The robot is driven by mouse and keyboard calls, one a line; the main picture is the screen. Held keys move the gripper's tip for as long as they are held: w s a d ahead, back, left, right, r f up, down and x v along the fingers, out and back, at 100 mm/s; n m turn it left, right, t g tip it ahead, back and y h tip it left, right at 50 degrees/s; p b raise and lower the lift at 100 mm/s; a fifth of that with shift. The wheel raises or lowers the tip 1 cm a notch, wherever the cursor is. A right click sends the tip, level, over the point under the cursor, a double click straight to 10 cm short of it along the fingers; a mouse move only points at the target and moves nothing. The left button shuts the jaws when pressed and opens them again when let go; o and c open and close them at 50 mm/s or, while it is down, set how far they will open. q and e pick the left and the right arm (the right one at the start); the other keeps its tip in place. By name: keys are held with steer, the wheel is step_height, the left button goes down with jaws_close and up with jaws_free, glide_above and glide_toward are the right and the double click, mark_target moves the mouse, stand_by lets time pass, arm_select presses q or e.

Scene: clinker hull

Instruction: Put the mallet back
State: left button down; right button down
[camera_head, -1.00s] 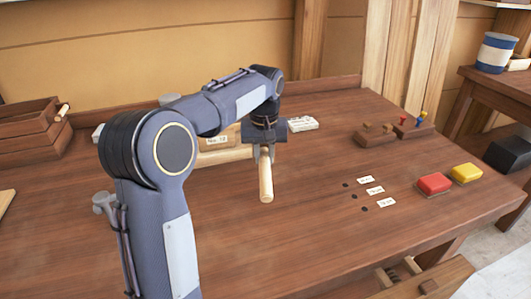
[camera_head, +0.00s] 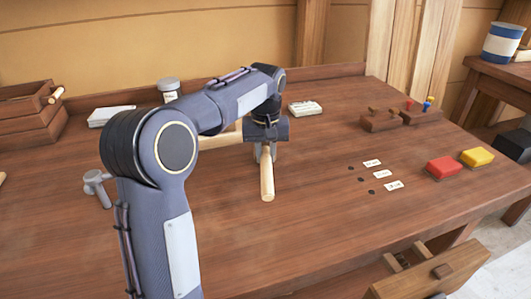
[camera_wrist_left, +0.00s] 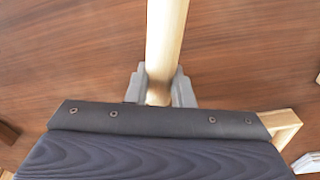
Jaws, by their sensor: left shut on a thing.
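My left gripper (camera_head: 265,150) is shut on a pale round wooden handle (camera_head: 267,178), which I take to be the mallet's. The handle sticks out toward the front of the bench, over bare wood. I cannot tell whether it touches the bench, and no mallet head is clearly seen. In the left wrist view the grey fingers (camera_wrist_left: 160,88) sit on both sides of the handle (camera_wrist_left: 166,40), which runs out of the top of the picture. My right gripper is not in view.
A pale bar (camera_head: 228,138) lies partly hidden behind my arm. Three dark holes with white labels (camera_head: 382,174) are right of the handle. Red (camera_head: 443,168) and yellow (camera_head: 477,157) blocks lie farther right. A small hammer-like tool (camera_head: 97,184) is at left. The front middle of the bench is clear.

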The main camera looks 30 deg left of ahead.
arm_select(q)
steer(key=shift+f, duration=0.4)
steer(key=c, duration=1.2)
jaws_free()
step_height(320, 180, up, 8)
steer(key=p, duration=0.8)
steer(key=shift+r, duration=0.1)
